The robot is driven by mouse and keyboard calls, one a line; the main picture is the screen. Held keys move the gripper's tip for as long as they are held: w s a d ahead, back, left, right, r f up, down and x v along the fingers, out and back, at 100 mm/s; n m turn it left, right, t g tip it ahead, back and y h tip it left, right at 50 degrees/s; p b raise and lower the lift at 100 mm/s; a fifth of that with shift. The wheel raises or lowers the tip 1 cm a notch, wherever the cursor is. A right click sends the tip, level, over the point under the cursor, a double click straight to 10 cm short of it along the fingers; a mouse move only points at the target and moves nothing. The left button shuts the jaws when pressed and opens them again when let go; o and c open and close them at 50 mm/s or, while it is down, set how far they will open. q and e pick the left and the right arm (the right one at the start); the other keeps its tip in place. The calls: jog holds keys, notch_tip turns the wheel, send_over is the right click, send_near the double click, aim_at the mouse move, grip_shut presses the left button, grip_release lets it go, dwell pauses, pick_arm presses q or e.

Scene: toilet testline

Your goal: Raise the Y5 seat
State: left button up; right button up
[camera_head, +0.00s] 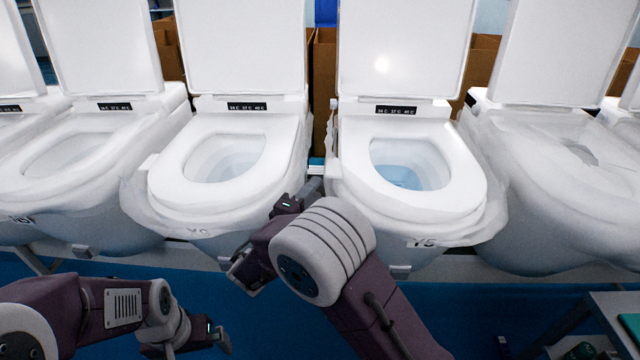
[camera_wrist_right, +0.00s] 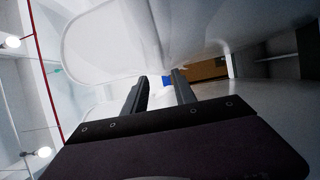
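The toilet at right of centre has a label that reads like Y5; its white seat ring (camera_head: 465,188) lies down on the bowl, with its lid (camera_head: 400,50) upright behind. The toilet to its left also has a seat ring (camera_head: 170,185) lying down, and its blurred label looks similar. My right gripper (camera_head: 312,186) is low in the gap between these two toilets, beside their front halves. In the right wrist view its two fingers (camera_wrist_right: 160,88) are apart with nothing between them, near white toilet surfaces. My left gripper (camera_head: 222,340) hangs at the bottom left, away from the toilets; its fingers are unclear.
More toilets stand in the row at left (camera_head: 75,155) and right (camera_head: 560,160), with clear plastic wrapping around the bowls. Cardboard boxes (camera_head: 322,80) stand behind. A grey stand (camera_head: 605,310) is at the lower right. The blue floor (camera_head: 480,300) in front is mostly free.

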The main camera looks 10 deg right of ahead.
aim_at(327, 172)
jog(key=p+x, duration=0.1)
jog(key=x, duration=0.7)
jog(key=shift+w+d+f, duration=0.1)
jog(key=shift+w+d, duration=0.05)
jog(key=shift+w, duration=0.25)
jog(key=shift+c, duration=0.3)
grip_shut()
dwell(0.8)
